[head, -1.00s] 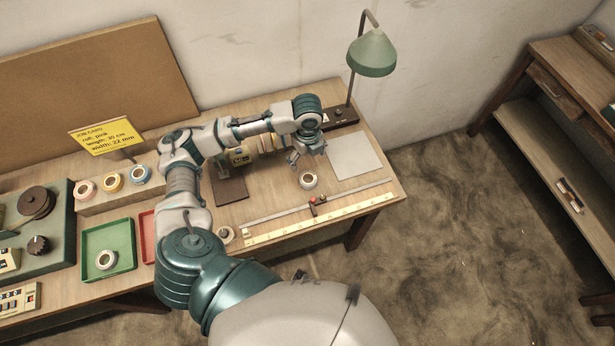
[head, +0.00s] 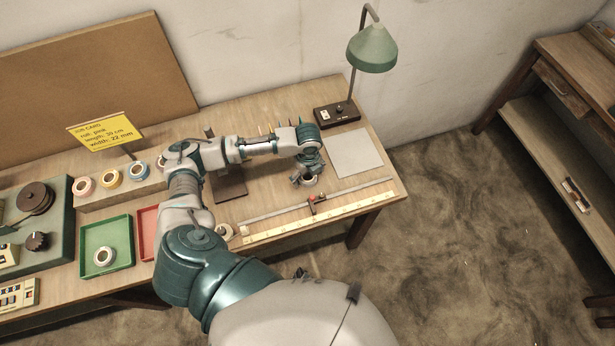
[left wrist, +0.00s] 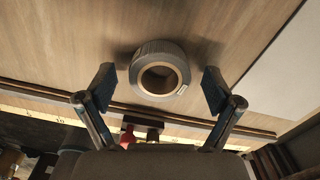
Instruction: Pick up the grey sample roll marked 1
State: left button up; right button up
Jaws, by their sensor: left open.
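The grey roll (left wrist: 157,49) lies flat on the wooden table with its hole facing up. A small pale label shows on its rim, too small to read. In the left wrist view my left gripper (left wrist: 159,87) is open, with one finger on each side of the roll and a gap on both sides. In the head view the left gripper (head: 306,175) is right over the roll (head: 309,183) and hides most of it. My right gripper is not in view.
A rail with a red-knobbed slider (head: 313,200) and a yellow ruler (head: 320,216) run along the table front. A pale sheet (head: 355,154) lies right of the roll. A lamp (head: 371,50) stands behind. Another roll (head: 104,256) lies in the green tray (head: 122,229).

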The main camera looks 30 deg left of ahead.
pick_arm(q)
jog(key=shift+d, duration=0.1)
jog(key=shift+c, duration=0.6)
jog(key=c, duration=0.8)
jog(key=shift+c, duration=0.5)
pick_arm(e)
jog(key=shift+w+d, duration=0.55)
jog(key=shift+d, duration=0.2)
